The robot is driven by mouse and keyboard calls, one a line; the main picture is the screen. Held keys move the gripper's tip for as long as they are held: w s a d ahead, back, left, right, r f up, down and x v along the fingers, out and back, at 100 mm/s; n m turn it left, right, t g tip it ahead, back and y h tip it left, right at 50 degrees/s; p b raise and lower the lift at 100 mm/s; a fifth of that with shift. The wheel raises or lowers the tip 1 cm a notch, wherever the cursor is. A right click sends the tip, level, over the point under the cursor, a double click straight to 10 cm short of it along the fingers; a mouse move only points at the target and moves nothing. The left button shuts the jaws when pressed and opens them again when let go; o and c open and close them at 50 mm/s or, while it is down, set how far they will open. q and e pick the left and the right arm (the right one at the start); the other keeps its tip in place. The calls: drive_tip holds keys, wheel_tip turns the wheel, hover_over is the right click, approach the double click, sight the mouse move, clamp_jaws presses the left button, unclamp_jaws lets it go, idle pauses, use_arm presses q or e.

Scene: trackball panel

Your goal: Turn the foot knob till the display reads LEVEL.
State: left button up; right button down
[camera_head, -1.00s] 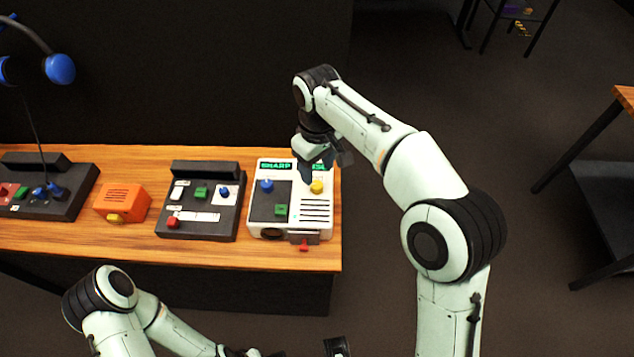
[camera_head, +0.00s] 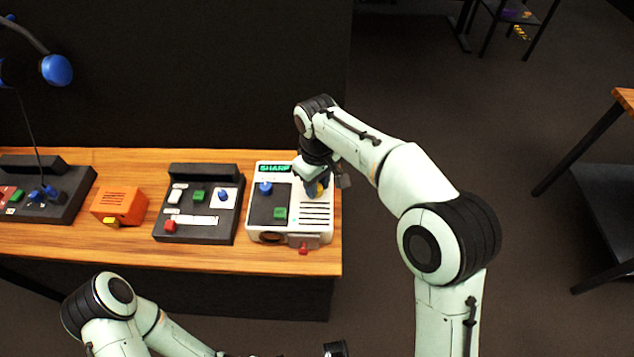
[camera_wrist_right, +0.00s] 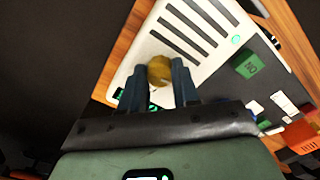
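The white panel unit (camera_head: 290,236) stands at the right end of the wooden bench. It has a blue knob (camera_head: 265,188), a green button (camera_head: 280,213), a red knob (camera_head: 303,250) at its front and a yellow knob (camera_head: 321,189). I cannot tell from markings which is the foot knob. One display (camera_head: 274,168) reads SHARP; the other is hidden behind my right gripper (camera_head: 317,187). In the right wrist view the gripper's fingers (camera_wrist_right: 160,72) stand apart on either side of the yellow knob (camera_wrist_right: 159,69), close to it; contact is unclear. My left arm is low in front, its gripper mostly cut off.
Left of the panel stand a dark control box (camera_head: 197,237), an orange box (camera_head: 119,204) and another dark box (camera_head: 50,208) by a blue-headed lamp (camera_head: 56,70). A dark wall rises behind the bench (camera_head: 200,258).

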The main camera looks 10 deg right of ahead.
use_arm(q)
drive_tip(key=shift+r, duration=0.15)
use_arm(e)
drive_tip(key=m+p, duration=0.1)
drive_tip(key=m, duration=0.1)
drive_tip(key=shift+r+m+p, duration=0.15)
drive_tip(key=shift+m+p, duration=0.2)
drive_tip(key=shift+m, duration=0.05)
drive_tip(key=m+p, duration=0.1)
drive_tip(key=m, duration=0.1)
drive_tip(key=shift+m, duration=0.3)
use_arm(q)
drive_tip(key=r, duration=0.1)
drive_tip(key=w+r+p, duration=0.1)
drive_tip(key=r, duration=0.1)
drive_tip(key=r+p, duration=0.1)
drive_tip(key=shift+w+r, duration=0.3)
drive_tip(key=shift+w, duration=0.1)
use_arm(e)
drive_tip(key=m, duration=0.5)
drive_tip(key=shift+m, duration=0.3)
drive_tip(key=c, duration=0.8)
unclamp_jaws()
